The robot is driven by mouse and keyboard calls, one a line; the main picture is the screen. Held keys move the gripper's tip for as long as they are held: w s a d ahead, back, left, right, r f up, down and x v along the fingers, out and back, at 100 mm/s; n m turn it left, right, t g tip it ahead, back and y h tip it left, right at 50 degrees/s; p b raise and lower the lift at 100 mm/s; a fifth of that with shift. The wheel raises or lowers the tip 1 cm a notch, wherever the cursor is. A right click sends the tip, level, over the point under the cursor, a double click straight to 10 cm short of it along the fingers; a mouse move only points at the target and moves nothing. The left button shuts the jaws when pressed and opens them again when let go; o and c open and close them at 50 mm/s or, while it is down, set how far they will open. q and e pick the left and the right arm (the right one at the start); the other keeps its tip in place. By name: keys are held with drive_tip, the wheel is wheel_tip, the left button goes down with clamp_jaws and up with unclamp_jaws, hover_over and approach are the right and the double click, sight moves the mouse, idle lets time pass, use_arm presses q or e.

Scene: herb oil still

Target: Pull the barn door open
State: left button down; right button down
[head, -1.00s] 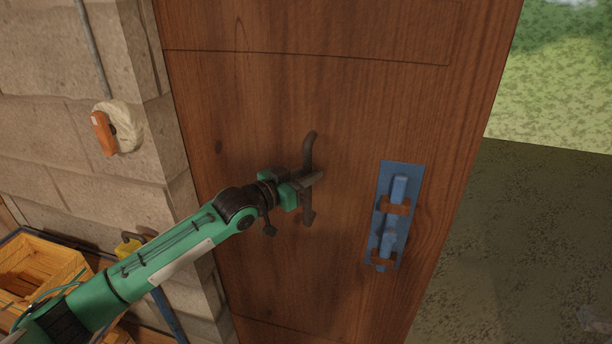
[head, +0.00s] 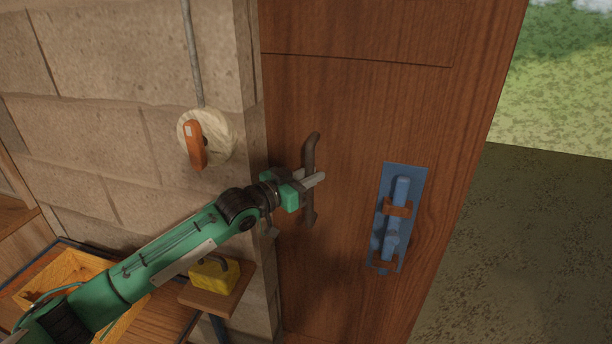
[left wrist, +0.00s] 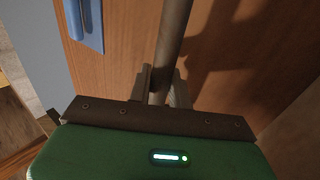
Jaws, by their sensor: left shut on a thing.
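The brown wooden barn door (head: 350,110) fills the middle of the head view, its left part behind the stone wall's edge. Grass and ground show past its right edge, so the doorway is partly open there. A dark upright handle (head: 310,152) is on the door. My left gripper (head: 311,183) is shut on the handle around its middle. In the left wrist view the handle (left wrist: 174,40) runs up from between my left fingers (left wrist: 161,88). A blue latch plate with a bolt (head: 416,185) is on the door to the right of the handle. My right gripper is not in view.
The stone wall (head: 90,120) stands left of the door. It carries a cream disc with an orange lever (head: 195,145). A yellow padlock-like block (head: 215,275) sits on a small wooden shelf below. A wooden crate is at the lower left. The ground at the right (head: 510,260) looks clear.

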use_arm(q)
drive_tip(key=shift+a+r, duration=0.1)
drive_tip(key=c, duration=1.3)
unclamp_jaws()
drive_tip(key=shift+c, duration=0.2)
drive_tip(key=b+v, duration=0.3)
drive_tip(key=v, duration=1)
drive_tip(key=shift+s+a+b, duration=0.2)
drive_tip(key=shift+a+b, duration=0.1)
drive_tip(key=shift+b, duration=0.05)
